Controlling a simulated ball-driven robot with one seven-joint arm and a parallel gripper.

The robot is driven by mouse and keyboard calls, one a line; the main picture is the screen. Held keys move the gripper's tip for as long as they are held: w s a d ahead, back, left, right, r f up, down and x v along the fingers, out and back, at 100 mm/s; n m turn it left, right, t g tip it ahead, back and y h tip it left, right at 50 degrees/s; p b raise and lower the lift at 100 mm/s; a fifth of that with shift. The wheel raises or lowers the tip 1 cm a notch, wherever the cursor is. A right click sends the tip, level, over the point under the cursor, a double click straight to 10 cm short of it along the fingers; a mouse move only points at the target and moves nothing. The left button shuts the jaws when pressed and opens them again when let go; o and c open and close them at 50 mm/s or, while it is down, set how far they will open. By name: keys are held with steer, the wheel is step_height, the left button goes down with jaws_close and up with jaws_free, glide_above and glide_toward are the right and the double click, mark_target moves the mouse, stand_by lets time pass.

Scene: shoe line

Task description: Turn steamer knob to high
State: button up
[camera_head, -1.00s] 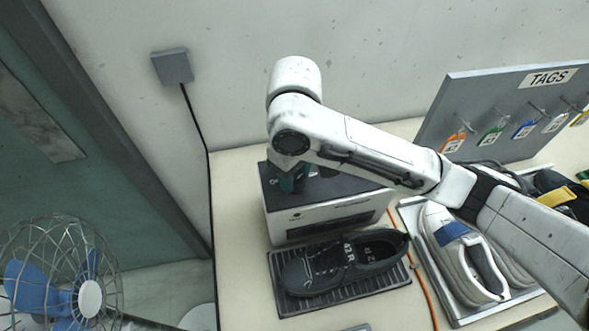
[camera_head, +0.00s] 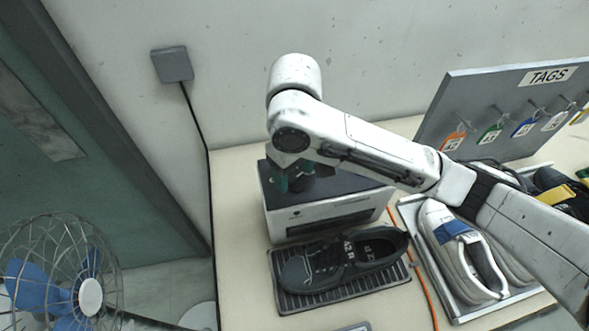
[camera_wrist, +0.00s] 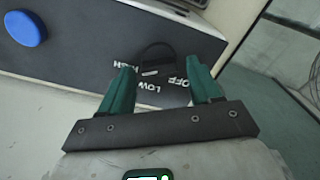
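The steamer is a white box with a dark top (camera_head: 340,184) on the bench. In the wrist view its dark top (camera_wrist: 90,50) bears the labels OFF, LOW and HIGH around a black knob (camera_wrist: 156,56). A small pale mark shows on the knob's near side; I cannot tell for sure which label it points to. My gripper (camera_wrist: 160,72) has its two green fingers apart, one on each side of the knob, with gaps and no clear contact. In the head view my gripper (camera_head: 291,180) is over the steamer's left end, and hides the knob there.
A blue round button (camera_wrist: 25,28) sits on the steamer's top. A black shoe (camera_head: 340,262) lies on a dark grate in front of the steamer. White shoes (camera_head: 462,250) lie on a tray to the right. A tag board (camera_head: 500,110) stands behind, and a fan (camera_head: 62,280) at left.

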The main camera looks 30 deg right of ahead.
steer(key=shift+o, duration=0.3)
step_height(320, 180, up, 11)
steer(key=shift+f, duration=0.15)
stand_by(0.4)
stand_by(0.4)
